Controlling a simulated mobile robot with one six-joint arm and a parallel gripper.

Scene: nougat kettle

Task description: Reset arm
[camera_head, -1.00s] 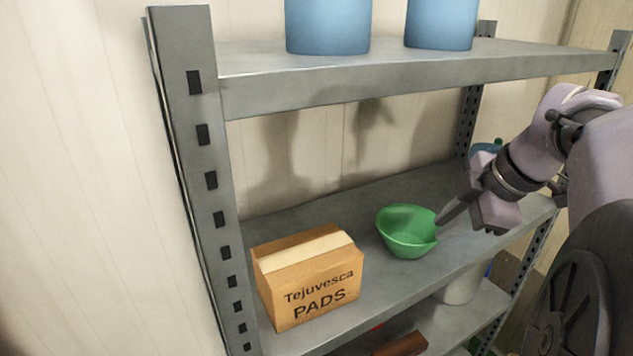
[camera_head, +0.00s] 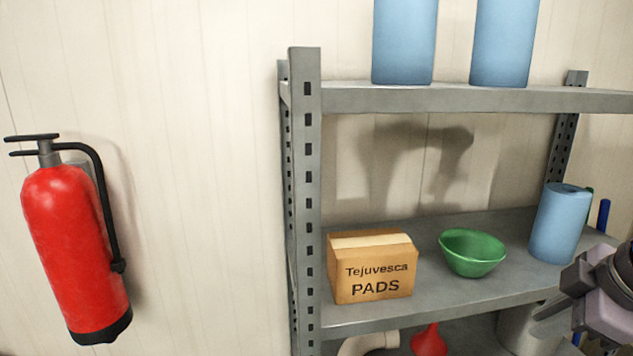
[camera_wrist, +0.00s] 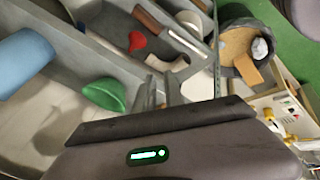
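My gripper (camera_head: 548,311) is at the lower right of the head view, in front of the shelf's right part, with the arm cut off by the picture edge. In the wrist view its fingers (camera_wrist: 160,92) appear apart with nothing between them. A green bowl (camera_head: 472,254) stands upright on the middle shelf, clear of my gripper, and also shows in the wrist view (camera_wrist: 104,94).
The grey shelf rack (camera_head: 420,318) holds a cardboard box (camera_head: 373,268) left of the bowl and a blue cylinder (camera_head: 559,224) to its right. More blue cylinders (camera_head: 404,40) stand on top. A red funnel (camera_head: 429,342) is below. A fire extinguisher (camera_head: 76,250) hangs at left.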

